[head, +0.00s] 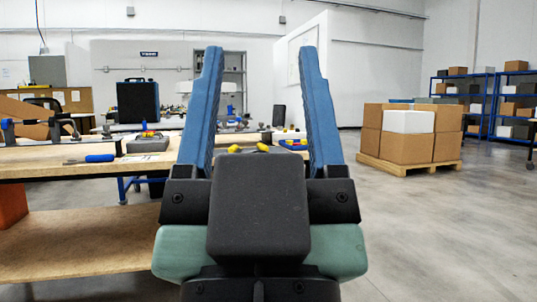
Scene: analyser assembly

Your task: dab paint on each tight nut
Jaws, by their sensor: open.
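My gripper (261,52) fills the middle of the head view. Its two long blue fingers stand wide apart, with nothing between them. It is in front of the right end of the wooden workbench (40,165), and hides part of it. A blue-handled tool (100,158) lies near the bench's front edge. Beside it is a small grey tray (147,145) with small coloured items in it. Yellow pieces (262,147) show between the fingers, partly hidden by my gripper. I cannot make out any nut or paint marker for certain.
A dark case (138,102) stands open or upright at the back of the benches. A lower wooden shelf (90,240) runs under the bench. Cardboard boxes (433,149) sit on a pallet (407,167) at right. Blue shelving (490,95) stands far right.

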